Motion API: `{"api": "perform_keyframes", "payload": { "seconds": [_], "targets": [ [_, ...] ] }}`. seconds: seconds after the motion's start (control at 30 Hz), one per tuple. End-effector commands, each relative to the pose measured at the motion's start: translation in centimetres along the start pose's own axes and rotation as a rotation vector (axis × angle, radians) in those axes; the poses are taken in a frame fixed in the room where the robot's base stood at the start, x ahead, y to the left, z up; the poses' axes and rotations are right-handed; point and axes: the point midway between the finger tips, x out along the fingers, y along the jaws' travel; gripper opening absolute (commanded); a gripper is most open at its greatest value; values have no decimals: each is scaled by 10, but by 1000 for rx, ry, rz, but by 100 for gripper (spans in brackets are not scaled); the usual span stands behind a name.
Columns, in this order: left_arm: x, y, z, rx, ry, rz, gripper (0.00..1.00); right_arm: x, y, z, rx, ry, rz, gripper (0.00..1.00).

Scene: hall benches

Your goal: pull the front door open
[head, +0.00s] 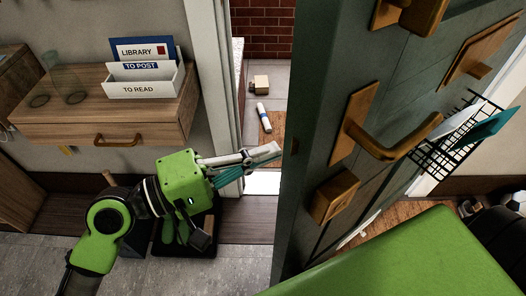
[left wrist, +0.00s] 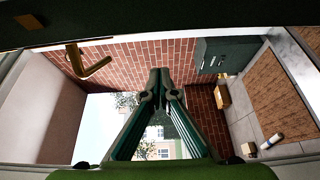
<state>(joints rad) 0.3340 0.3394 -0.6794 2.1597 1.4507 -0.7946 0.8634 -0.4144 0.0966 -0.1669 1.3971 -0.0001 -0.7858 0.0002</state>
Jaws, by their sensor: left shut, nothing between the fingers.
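The front door (head: 330,215) is dark green and stands ajar on the right of the head view, with a gap to the white frame (head: 212,75) on its left. Its brass lever handle (head: 385,148) faces me, with other brass fittings above and below. My left gripper (head: 275,150) is shut and empty, its fingertips in the gap close by the door's free edge. Contact with the edge cannot be told. In the left wrist view the closed fingers (left wrist: 159,78) point outdoors, and a brass handle (left wrist: 88,62) shows at upper left. My right gripper is out of view.
A wooden drawer unit (head: 60,115) with a letter holder (head: 145,82) stands left of the doorway. Outside lie a rolled paper (head: 264,117), a small box (head: 261,83) and a doormat (left wrist: 262,85). A wire basket (head: 445,150) hangs on the door.

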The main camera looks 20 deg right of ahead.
Motion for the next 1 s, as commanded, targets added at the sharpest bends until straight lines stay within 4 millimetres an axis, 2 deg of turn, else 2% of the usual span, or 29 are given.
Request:
{"api": "perform_keyframes", "payload": {
  "seconds": [0.2, 0.33, 0.73, 0.9, 1.0],
  "targets": [
    [-1, 0, 0, 0, 0, -1, 0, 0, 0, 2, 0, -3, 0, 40],
    [-11, -1, -1, -1, 3, -2, 0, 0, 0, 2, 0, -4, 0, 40],
    [-91, -2, -1, -3, 3, -5, 0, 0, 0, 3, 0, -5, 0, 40],
    [-112, -2, -1, -4, 2, -2, 0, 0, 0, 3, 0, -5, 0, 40],
    [-118, -1, -1, -2, 0, -2, 0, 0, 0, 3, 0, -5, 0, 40]
  ]
}}
